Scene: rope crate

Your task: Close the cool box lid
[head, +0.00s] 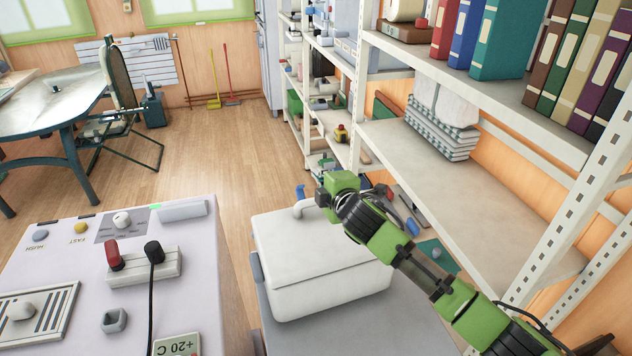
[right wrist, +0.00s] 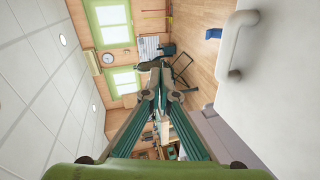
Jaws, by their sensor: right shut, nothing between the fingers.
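The white cool box (head: 325,290) stands on a grey surface in the middle of the head view. Its lid (head: 290,245) lies flat across the top and looks down, with a seam along the front; whether it is fully seated I cannot tell. A curved white handle (head: 303,208) is at its far edge. My right gripper (head: 323,198) is over the far right part of the box, close to the handle; contact is unclear. In the right wrist view its fingers (right wrist: 160,70) are together and empty, and the handle (right wrist: 234,45) shows at right. My left gripper is not in view.
A tall metal shelf (head: 440,165) with binders and folded cloths rises close on the right beside my arm. A white control panel (head: 70,265) with plugs and knobs stands at left. A table (head: 50,95) and folding chair stand far left. Wooden floor between is clear.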

